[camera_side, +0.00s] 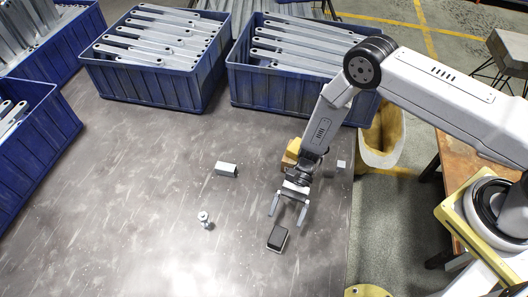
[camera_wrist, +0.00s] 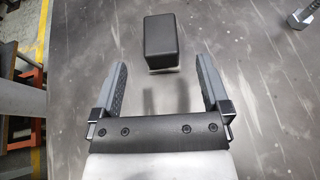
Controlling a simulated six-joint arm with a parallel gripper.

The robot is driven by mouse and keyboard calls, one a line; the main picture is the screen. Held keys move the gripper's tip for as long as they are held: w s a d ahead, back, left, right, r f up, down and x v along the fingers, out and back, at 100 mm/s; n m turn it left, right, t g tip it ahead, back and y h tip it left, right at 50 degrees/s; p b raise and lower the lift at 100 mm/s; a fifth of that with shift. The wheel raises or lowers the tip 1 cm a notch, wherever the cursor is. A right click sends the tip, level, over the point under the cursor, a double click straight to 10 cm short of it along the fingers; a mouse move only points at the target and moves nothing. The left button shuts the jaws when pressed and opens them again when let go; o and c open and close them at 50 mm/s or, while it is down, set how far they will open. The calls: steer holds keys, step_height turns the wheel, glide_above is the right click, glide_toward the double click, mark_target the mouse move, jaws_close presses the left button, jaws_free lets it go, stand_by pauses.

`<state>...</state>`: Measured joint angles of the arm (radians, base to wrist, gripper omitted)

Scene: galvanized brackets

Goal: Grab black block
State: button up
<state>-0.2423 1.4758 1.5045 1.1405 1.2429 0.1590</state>
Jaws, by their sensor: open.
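A small black block (camera_side: 278,238) lies on the grey metal table near its right side, with a light edge along its base. In the wrist view the black block (camera_wrist: 147,41) is ahead of the fingertips and roughly between their lines. My gripper (camera_side: 288,214) is open and empty, above the table just up and to the right of the block in the side view. Both its fingers show in the wrist view (camera_wrist: 159,65), apart from the block. I cannot tell the exact height of the fingertips.
A light grey block (camera_side: 226,169) and a small bolt-like metal piece (camera_side: 205,220) stand on the table to the left. Yellow and brown blocks (camera_side: 292,150) are behind my gripper. Blue crates of metal brackets (camera_side: 150,87) line the back. The front table area is clear.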

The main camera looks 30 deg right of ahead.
mark_target(281, 228)
steer(key=shift+s+a+f, duration=0.3)
steer(key=shift+s+a, duration=0.05)
steer(key=shift+a, duration=0.15)
steer(key=shift+s+a, duration=0.1)
steer(key=shift+x, duration=2.5)
jaws_close()
